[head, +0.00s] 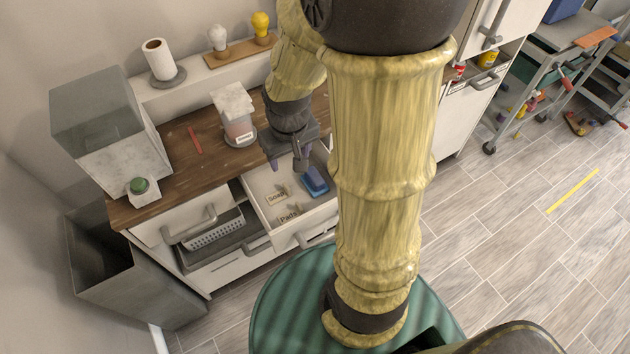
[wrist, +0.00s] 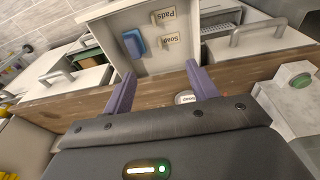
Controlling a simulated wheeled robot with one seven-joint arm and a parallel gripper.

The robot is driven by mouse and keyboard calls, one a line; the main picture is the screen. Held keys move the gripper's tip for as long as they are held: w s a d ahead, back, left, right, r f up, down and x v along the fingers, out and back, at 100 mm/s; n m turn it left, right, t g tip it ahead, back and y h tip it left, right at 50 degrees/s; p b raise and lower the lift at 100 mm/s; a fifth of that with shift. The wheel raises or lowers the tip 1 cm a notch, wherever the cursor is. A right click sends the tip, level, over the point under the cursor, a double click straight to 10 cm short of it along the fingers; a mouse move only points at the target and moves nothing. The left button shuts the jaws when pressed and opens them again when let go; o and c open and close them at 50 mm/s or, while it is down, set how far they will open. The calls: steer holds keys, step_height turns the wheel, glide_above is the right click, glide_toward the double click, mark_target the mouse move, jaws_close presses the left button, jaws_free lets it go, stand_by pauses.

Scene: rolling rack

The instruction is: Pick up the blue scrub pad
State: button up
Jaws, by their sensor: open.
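The blue scrub pad (head: 314,181) lies in the open white drawer (head: 308,222), near its right side in the head view. It also shows in the wrist view (wrist: 134,43), upper middle, left of two small labels. My gripper (head: 288,163) is above the back part of the drawer, close to the counter edge. In the wrist view its two purple fingers (wrist: 158,85) are spread apart with nothing between them. The pad is beyond the fingertips, toward the left finger's side, and apart from them.
Labels reading Soap (head: 277,197) and Pads (head: 289,213) are in the drawer. A wooden counter (head: 180,170) runs behind it, with a dispenser (head: 234,115) on it. A lower drawer holding a basket (head: 213,229) is open on the left. A grey bin (head: 120,270) stands further left.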

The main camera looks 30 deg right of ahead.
steer(key=g+b, duration=0.1)
steer(key=g, duration=0.1)
glide_above(315, 175)
step_height(315, 175, down, 9)
steer(key=shift+d+f, duration=0.2)
steer(key=shift+d, duration=0.1)
steer(key=shift+s+f, duration=0.1)
step_height(315, 175, down, 12)
steer(key=shift+p, duration=0.35)
steer(key=shift+a+f, duration=0.2)
steer(key=shift+f, duration=0.35)
steer(key=shift+a+f+p, duration=0.15)
steer(key=shift+f+p, duration=0.35)
steer(key=shift+f, duration=1.55)
